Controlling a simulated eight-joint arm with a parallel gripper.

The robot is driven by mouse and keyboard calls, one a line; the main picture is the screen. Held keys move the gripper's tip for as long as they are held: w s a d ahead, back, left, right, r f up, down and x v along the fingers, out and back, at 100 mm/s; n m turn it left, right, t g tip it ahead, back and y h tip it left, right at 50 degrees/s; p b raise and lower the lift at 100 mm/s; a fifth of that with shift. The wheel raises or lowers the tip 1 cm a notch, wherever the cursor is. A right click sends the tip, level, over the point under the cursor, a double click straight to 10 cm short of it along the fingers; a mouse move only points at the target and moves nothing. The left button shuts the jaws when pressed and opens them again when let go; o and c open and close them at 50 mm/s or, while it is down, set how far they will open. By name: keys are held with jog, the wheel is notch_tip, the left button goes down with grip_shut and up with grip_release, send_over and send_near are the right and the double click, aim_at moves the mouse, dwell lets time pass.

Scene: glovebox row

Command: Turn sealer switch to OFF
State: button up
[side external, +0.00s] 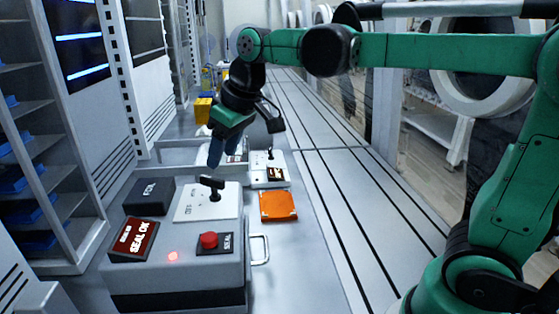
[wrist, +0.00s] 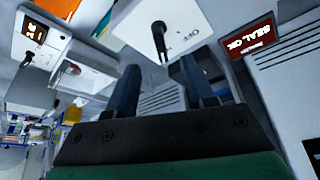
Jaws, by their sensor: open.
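The sealer (side external: 180,270) is a grey box at the lower left of the side view. Its switch (side external: 212,187) is a black handle standing on a white plate (side external: 190,208). In the wrist view the switch (wrist: 158,35) rises from the plate, with an OFF label to its right, upside down. My gripper (side external: 215,152) is above and slightly behind the switch, fingers pointing down, and looks apart from it. In the wrist view my gripper (wrist: 159,72) is open and empty, and the handle appears between the fingertip directions. Which position the switch is in, I cannot tell.
The sealer also carries a red SEAL button (side external: 209,240), a lit SEAL OK display (side external: 132,238) and a side handle (side external: 261,248). Behind it are an orange tray (side external: 278,205) and a second white unit with a switch (side external: 268,168). Shelving (side external: 40,170) stands at the left.

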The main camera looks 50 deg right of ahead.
aim_at(212, 178)
jog(key=shift+w+a+f, duration=0.1)
jog(key=shift+w+f, duration=0.25)
jog(key=shift+w, duration=0.1)
jog(key=shift+x, duration=2.35)
grip_shut()
